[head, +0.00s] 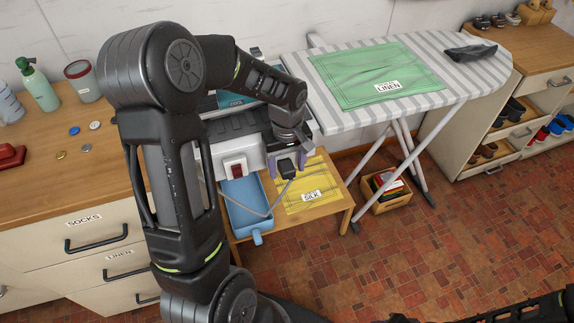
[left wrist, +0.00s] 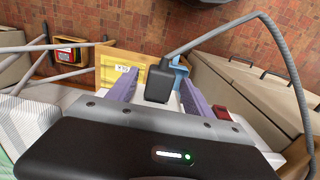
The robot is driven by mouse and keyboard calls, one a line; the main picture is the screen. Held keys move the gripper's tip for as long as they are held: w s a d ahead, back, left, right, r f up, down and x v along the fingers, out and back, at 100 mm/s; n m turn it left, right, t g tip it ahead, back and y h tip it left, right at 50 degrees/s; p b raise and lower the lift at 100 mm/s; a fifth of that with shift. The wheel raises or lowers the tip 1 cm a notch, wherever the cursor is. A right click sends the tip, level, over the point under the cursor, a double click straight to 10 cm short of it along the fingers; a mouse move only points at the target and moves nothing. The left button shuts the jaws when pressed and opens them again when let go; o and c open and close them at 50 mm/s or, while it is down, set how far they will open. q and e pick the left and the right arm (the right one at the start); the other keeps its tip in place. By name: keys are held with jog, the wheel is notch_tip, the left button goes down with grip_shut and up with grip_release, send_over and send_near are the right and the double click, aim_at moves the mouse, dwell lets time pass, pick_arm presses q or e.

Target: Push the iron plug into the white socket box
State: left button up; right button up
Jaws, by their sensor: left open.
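The black iron plug (head: 286,168) on its grey cord is between the two purple fingers of my left gripper (head: 289,163). In the left wrist view the plug (left wrist: 158,82) sits between the spread fingers (left wrist: 160,92), with a gap on each side. The gripper is open. The white socket box (head: 224,160) with a red switch (head: 235,170) is just left of the gripper in the head view. I cannot see the socket holes. In the left wrist view the red switch (left wrist: 222,112) is right of the fingers. Only part of my right arm shows; its gripper is out of view.
A blue tray (head: 247,200) and a yellow SILK cloth (head: 308,190) lie on a low wooden table below. The striped ironing board (head: 450,75) with a green LINEN cloth (head: 370,72) stands at right. The wooden counter (head: 60,185) is at left. The cord loops over the tray.

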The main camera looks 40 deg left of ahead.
aim_at(287, 167)
pick_arm(q)
notch_tip(287, 167, up, 8)
jog(key=shift+f, duration=0.1)
dwell(0.5)
dwell(0.5)
